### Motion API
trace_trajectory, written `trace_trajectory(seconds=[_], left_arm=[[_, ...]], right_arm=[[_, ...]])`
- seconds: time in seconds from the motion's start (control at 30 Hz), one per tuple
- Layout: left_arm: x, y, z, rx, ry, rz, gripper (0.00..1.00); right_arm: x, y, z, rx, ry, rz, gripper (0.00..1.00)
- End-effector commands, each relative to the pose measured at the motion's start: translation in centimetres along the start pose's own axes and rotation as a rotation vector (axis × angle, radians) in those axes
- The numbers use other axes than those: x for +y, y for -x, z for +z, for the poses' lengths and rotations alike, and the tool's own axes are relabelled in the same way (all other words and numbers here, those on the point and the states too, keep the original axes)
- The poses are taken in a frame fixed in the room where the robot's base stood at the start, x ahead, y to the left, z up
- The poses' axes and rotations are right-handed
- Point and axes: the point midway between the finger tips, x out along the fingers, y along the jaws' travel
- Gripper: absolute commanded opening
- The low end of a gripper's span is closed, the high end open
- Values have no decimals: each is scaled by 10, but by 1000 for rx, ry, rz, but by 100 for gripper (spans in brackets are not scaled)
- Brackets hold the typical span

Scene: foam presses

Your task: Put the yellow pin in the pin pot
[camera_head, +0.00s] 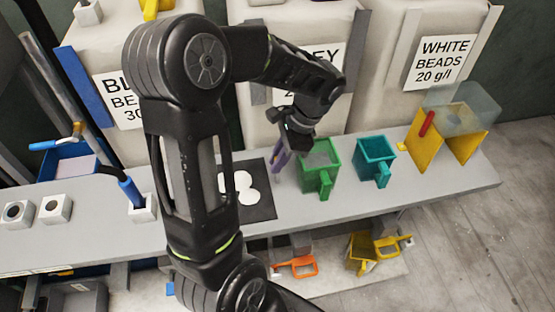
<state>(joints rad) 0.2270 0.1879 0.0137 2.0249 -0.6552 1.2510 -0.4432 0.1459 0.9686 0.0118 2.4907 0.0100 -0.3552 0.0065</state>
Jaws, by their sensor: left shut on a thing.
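My left gripper (297,130) is at the end of the black arm, above the grey bench and just behind the green jug. It is shut on a thin purple piece (278,155) that hangs just below its jaws; the piece's full shape is partly hidden. I cannot make out a yellow pin. No pot is clearly a pin pot; the small white blocks with dark holes (18,213) stand at the left of the bench, and another white block (145,208) holds a blue-handled tool. My right gripper is not in view.
A green jug (320,168) and a teal jug (375,150) stand right of the gripper. A yellow stand (470,138) with a clear hopper and red rod is further right. A dark mat (262,205) with white blobs lies behind my arm. Labelled sacks line the back.

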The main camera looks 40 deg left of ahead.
Motion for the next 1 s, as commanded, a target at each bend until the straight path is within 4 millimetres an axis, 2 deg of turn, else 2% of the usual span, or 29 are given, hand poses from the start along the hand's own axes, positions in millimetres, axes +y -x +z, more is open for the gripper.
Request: trace_trajectory(seconds=[0.43,0.47,0.7,1.0], left_arm=[[0,-9,-4,1,0,0,0],[0,-8,-4,1,0,0,15],[0,-8,-3,1,0,0,34],[0,-6,-3,1,0,0,35]], right_arm=[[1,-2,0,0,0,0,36],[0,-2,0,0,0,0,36],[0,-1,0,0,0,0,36],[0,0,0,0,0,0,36]])
